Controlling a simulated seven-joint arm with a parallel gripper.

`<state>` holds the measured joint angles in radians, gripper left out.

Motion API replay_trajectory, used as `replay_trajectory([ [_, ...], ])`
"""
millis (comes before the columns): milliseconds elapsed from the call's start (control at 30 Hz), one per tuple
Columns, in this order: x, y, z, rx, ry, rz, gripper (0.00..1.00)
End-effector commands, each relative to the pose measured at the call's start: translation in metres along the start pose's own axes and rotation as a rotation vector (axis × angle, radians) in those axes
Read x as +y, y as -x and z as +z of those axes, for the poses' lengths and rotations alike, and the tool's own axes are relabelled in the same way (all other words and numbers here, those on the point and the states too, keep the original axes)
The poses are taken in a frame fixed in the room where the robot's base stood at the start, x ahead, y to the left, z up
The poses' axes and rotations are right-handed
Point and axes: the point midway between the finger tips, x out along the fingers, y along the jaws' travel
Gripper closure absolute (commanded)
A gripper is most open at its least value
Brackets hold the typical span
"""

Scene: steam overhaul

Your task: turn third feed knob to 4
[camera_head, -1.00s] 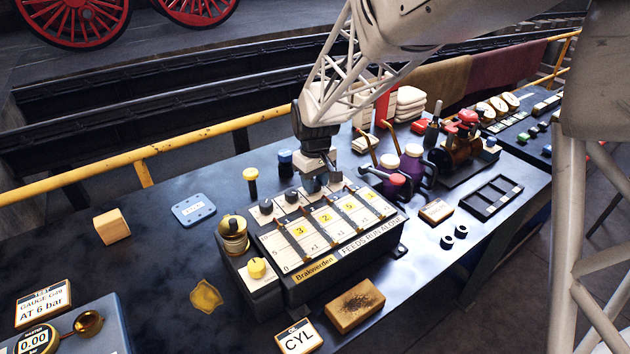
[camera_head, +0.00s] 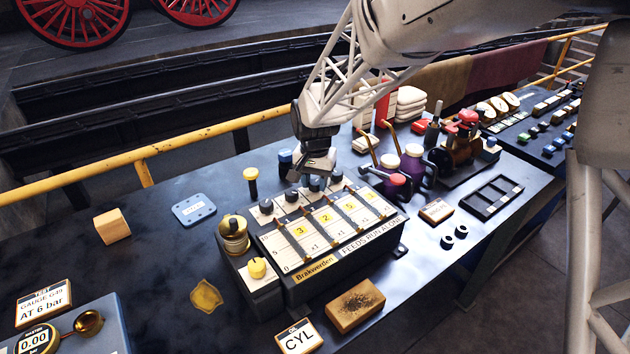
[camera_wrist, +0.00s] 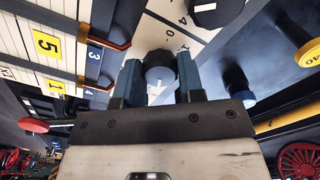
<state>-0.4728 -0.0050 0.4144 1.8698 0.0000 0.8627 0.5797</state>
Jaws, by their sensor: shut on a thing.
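The third feed knob (camera_head: 315,184) is dark and sits in a row along the back edge of the Brakwerden feed box (camera_head: 322,268). In the wrist view this knob (camera_wrist: 160,70) lies between the two blue-grey fingers of my gripper (camera_wrist: 162,84), which is shut on it. In the head view my gripper (camera_head: 312,174) is over the back edge of the box. A scale strip (camera_wrist: 184,30) with a 4 and a 0 shows beside the knob, partly hidden. The yellow window (camera_head: 349,206) in the third column appears to read 5.
Neighbouring dark knobs (camera_head: 291,196) and (camera_head: 336,175) stand close on both sides. A blue-topped post (camera_head: 285,157) and a yellow-topped post (camera_head: 250,174) stand behind the box.

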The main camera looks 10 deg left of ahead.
Motion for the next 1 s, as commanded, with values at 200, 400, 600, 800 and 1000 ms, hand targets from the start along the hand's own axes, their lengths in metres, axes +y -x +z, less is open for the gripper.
replay_trajectory([
  [200, -0.0003, 0.0008, -0.0002, 0.001, -0.190, -0.001, 0.88],
  [400, -0.0004, 0.0008, -0.0002, 0.001, -0.321, -0.001, 0.88],
  [600, -0.0004, 0.0008, -0.0003, 0.001, -0.393, -0.001, 0.88],
  [800, -0.0005, 0.0008, -0.0003, 0.001, -0.416, -0.001, 0.88],
  [1000, -0.0005, 0.0009, -0.0004, 0.001, -0.417, -0.001, 0.88],
])
